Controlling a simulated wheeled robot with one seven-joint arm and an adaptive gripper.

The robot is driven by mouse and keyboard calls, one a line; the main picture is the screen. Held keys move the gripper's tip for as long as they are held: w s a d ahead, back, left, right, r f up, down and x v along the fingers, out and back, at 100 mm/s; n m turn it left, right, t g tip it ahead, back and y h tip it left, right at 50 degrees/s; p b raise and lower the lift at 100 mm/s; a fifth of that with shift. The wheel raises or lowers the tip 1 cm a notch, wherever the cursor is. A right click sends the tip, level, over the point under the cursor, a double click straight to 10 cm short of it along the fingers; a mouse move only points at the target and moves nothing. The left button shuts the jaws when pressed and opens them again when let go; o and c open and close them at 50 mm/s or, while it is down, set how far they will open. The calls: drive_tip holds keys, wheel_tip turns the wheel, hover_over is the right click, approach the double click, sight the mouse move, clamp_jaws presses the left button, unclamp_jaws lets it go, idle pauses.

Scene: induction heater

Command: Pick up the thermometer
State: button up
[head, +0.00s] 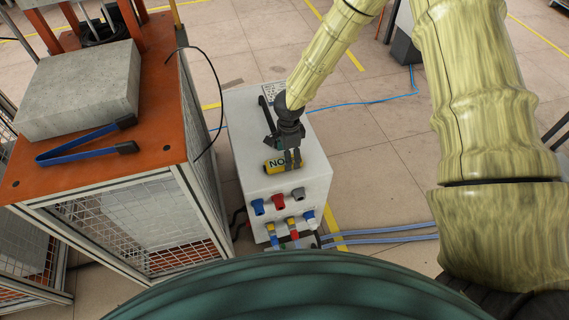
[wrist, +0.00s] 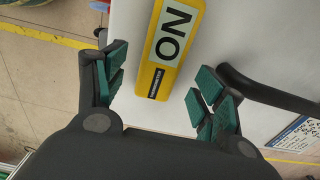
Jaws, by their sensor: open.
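In the wrist view my gripper (wrist: 163,88) is open, one green-padded finger on each side, with a gap to the thermometer on both sides.
A black handle (wrist: 265,92) on the box top is close to my right finger in the wrist view. Coloured connectors (head: 278,201) line the box front. An orange table (head: 80,178) at left bears a grey block (head: 80,90) and blue tongs (head: 85,145).

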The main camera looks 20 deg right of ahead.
drive_tip(key=shift+f, duration=1.4)
drive_tip(key=c, duration=1.1)
drive_tip(key=shift+c, duration=0.4)
drive_tip(key=shift+r, duration=0.15)
